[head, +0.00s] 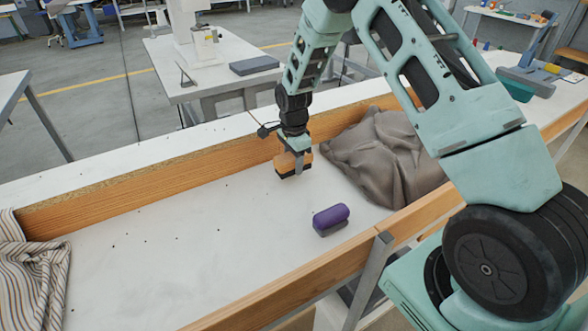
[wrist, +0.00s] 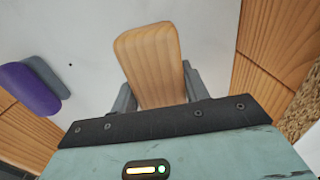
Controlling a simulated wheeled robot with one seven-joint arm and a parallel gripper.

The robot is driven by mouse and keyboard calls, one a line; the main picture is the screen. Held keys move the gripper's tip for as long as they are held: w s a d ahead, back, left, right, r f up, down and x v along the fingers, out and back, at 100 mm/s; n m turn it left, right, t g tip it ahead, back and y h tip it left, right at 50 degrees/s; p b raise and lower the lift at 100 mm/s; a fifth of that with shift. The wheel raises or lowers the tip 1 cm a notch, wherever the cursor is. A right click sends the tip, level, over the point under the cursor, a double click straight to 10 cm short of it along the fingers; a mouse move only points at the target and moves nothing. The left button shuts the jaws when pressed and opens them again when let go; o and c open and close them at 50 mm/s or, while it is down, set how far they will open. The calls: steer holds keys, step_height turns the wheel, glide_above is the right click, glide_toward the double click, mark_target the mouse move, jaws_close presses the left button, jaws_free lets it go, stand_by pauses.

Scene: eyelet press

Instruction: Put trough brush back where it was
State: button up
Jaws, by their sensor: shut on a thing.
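A brush with a tan wooden back and a dark underside (head: 288,171) is in my gripper (head: 297,160), inside the wood-sided trough near its far wall. In the wrist view the brush's wooden back (wrist: 150,62) lies between the two grey fingers, which are shut on it from both sides. I cannot tell whether its underside touches the white trough floor (head: 190,235). A purple-topped block with a grey base (head: 331,216) lies on the trough floor nearer the front wall, apart from my gripper. It also shows at the left in the wrist view (wrist: 30,88).
A crumpled grey-brown cloth (head: 385,160) lies in the trough right of my gripper. A striped cloth (head: 35,280) fills the left end. Wooden walls (head: 150,185) border the trough. The floor's left middle is clear except for small dark specks.

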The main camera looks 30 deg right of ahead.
mark_target(293, 169)
steer(key=shift+f, duration=1.55)
steer(key=shift+f, duration=0.2)
steer(key=o, duration=1)
steer(key=shift+o, duration=0.2)
steer(key=shift+r, duration=0.2)
